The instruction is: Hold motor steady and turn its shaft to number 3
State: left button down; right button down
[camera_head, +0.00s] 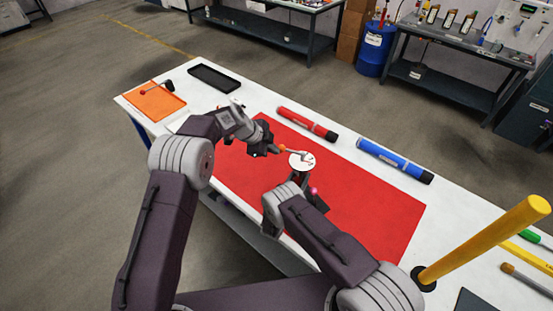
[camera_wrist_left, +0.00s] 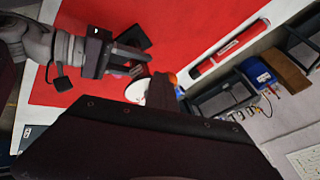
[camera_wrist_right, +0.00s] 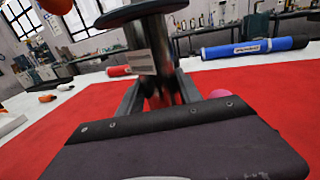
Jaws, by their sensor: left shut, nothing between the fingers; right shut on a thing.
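The motor shows in the right wrist view as an upright silver cylinder (camera_wrist_right: 158,45) under a dark disc. My right gripper (camera_wrist_right: 160,95) is shut around its lower body; in the head view this grip is partly hidden under the white dial (camera_head: 302,161). The dial carries dark marks too small to read. A grey pointer with an orange ball (camera_head: 282,147) reaches across the dial, its ball end beyond the left rim. My left gripper (camera_head: 275,150) is shut and empty right beside the ball. In the left wrist view its dark fingers (camera_wrist_left: 161,91) partly hide the orange ball (camera_wrist_left: 172,79).
The red mat (camera_head: 375,215) lies under the work. A red tube (camera_head: 307,124) and a blue tube (camera_head: 395,161) lie behind the motor. A yellow post (camera_head: 485,242) stands at the right.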

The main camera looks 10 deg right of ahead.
pick_arm(q)
jog(key=shift+w+d, duration=0.15)
jog(key=shift+w, duration=0.75)
pick_arm(e)
jog(key=c, duration=0.7)
grip_release()
pick_arm(q)
jog(key=w+a+f+v, duration=0.1)
jog(key=a+v, duration=0.1)
jog(key=v, duration=1)
jog(key=shift+a, duration=0.4)
